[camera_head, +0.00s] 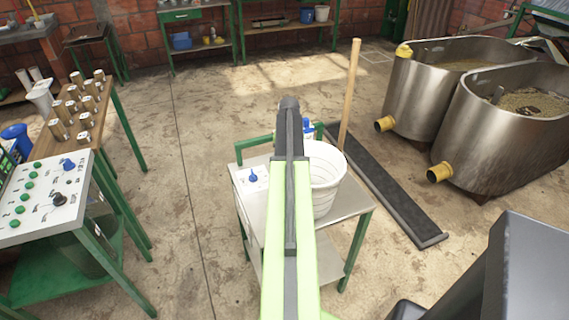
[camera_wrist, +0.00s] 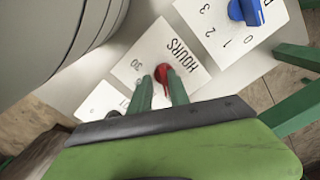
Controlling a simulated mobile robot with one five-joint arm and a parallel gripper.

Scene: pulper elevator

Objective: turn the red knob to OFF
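The red knob (camera_wrist: 163,73) sits on a white plate (camera_wrist: 135,66) printed HOURS and 30 in the wrist view. Its narrow pointer extends down the picture between my fingers. No OFF mark is readable. My gripper (camera_wrist: 160,76) has its two green fingers apart, with the tips at the knob, one on each side. I cannot tell whether they touch it. A blue knob (camera_wrist: 245,10) on a second plate, marked 0 to 3, is at the upper right. In the head view my arm hides the red knob and my gripper; a blue knob (camera_head: 253,176) shows left of the arm.
A white bucket (camera_head: 328,182) stands on the metal cart (camera_head: 347,205), close beside the plates; its wall fills the wrist view's upper left. A wooden pole (camera_head: 350,95) rises behind it. A panel with green buttons (camera_head: 42,195) is at left, steel tanks (camera_head: 500,120) at right.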

